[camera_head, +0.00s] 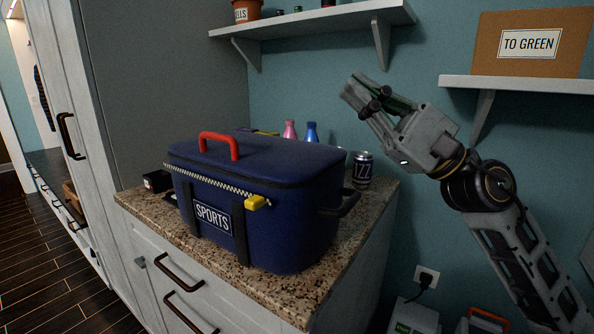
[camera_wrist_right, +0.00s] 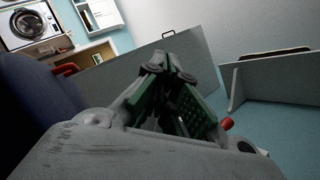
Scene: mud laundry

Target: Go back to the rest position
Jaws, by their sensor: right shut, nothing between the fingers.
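My right gripper (camera_head: 362,92) is raised at the right of the head view, above and behind the counter and apart from everything on it. Its fingers are shut and empty. In the right wrist view the gripper (camera_wrist_right: 168,62) shows its green-padded fingers drawn together with nothing between them. My left gripper shows in neither view. A blue sports bag (camera_head: 255,205) with a red handle (camera_head: 218,146) and a yellow zip pull stands closed on the granite counter (camera_head: 150,205), below and left of the right gripper.
A can (camera_head: 362,170) and pink and blue bottles stand behind the bag. A shelf (camera_head: 310,20) is above the gripper. Another shelf (camera_head: 520,84) at the right holds a "TO GREEN" box (camera_head: 530,42), close to my right arm. Tall cabinets stand left.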

